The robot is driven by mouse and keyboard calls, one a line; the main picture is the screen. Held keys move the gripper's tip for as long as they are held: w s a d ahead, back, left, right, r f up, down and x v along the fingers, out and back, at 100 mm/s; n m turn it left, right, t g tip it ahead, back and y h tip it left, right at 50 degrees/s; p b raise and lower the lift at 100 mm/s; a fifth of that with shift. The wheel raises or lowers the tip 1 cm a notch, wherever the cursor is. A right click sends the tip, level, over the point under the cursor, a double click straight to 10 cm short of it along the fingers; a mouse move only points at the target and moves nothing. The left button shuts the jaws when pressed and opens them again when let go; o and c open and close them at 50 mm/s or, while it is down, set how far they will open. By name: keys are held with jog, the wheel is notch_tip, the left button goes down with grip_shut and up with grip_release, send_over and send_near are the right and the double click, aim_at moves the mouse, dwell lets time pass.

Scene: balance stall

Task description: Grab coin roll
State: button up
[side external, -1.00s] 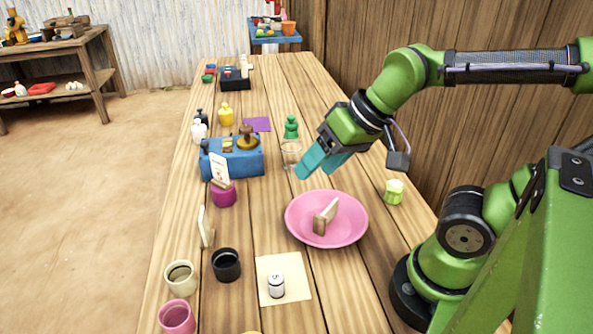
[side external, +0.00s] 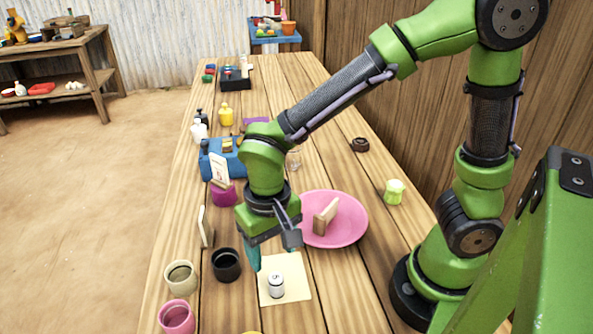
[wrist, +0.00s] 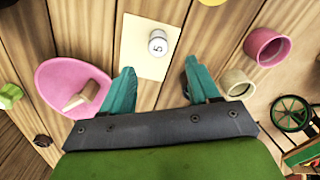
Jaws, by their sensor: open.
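A small white cylinder marked 5 (side external: 276,285), which looks like the coin roll, stands on a cream square card (side external: 298,272). In the wrist view the white cylinder (wrist: 158,43) is on the card (wrist: 143,66), ahead of the space between my fingertips. My gripper (side external: 255,262) points down, its teal fingers close to the card's left edge in the side view. In the wrist view my gripper (wrist: 157,72) has its fingers wide apart with nothing between them. No contact with the cylinder shows.
A black cup (side external: 226,266), a cream cup (side external: 181,277) and a pink cup (side external: 177,317) stand to the left. A blue box (side external: 225,160) is farther back.

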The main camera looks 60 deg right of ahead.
aim_at(276, 277)
notch_tip(276, 277, down, 5)
jog(key=shift+s+f, duration=0.15)
jog(key=shift+f, duration=1.2)
jog(key=shift+s+f, duration=0.1)
jog(key=shift+f, duration=1.25)
jog(key=shift+c, duration=0.4)
grip_shut()
